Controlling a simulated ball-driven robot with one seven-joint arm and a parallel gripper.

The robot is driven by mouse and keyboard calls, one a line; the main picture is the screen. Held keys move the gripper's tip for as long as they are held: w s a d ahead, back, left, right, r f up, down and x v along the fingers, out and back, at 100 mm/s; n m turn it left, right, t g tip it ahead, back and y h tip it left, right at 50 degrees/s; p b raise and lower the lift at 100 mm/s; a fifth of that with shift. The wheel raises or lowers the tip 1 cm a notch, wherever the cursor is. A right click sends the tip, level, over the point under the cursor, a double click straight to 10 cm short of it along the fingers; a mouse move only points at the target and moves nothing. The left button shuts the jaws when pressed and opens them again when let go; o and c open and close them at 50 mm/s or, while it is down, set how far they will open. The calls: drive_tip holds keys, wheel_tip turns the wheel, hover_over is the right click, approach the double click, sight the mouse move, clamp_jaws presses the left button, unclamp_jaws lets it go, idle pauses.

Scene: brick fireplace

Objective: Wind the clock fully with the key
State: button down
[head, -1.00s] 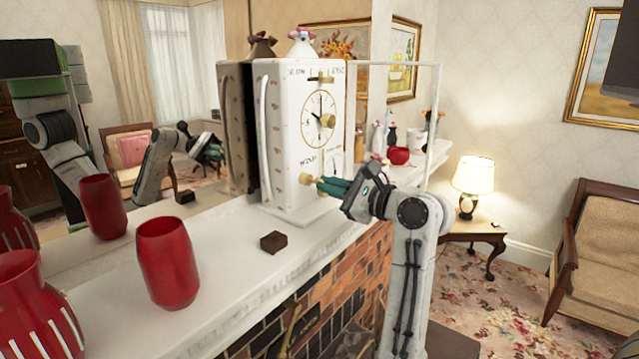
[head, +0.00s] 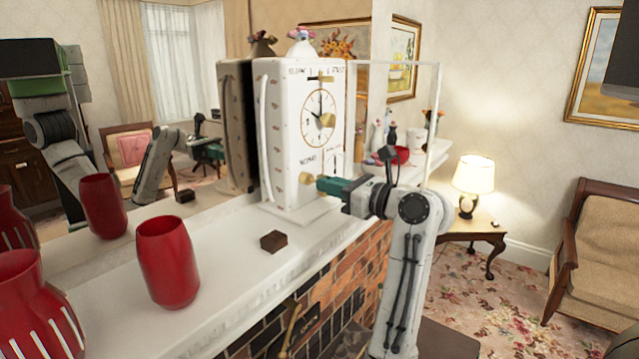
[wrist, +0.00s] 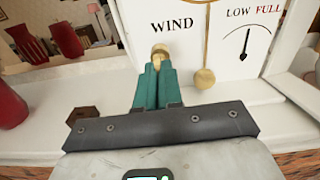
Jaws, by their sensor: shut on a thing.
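The white clock (head: 278,150) stands upright on the mantel, its dial (head: 319,118) facing right. The brass key (head: 306,179) sits low on its front; in the wrist view, the key (wrist: 160,54) is under the word WIND. My gripper (head: 321,184) has its teal fingers shut on the key, also in the wrist view (wrist: 158,66). The fingers hide part of the key. Beside it, the gauge (wrist: 246,40) has its needle near upright, between LOW and FULL. A brass pendulum disc (wrist: 204,78) hangs right of the key.
A dark brown block (head: 273,241) and a red vase (head: 167,262) stand on the white mantel (head: 215,285), left of the clock. A mirror behind repeats them. Small ornaments and a red pot (head: 401,155) stand beyond the clock. The mantel's front edge runs below my gripper.

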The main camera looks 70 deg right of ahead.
drive_tip(key=shift+w+m, duration=0.15)
drive_tip(key=shift+m, duration=0.45)
drive_tip(key=m, duration=0.2)
drive_tip(key=shift+m, duration=0.4)
drive_tip(key=shift+r+m, duration=0.2)
drive_tip(key=shift+m, duration=0.4)
drive_tip(key=shift+f+m, duration=0.15)
drive_tip(key=shift+m, duration=0.15)
drive_tip(key=c, duration=0.7)
unclamp_jaws()
drive_tip(key=shift+c, duration=0.2)
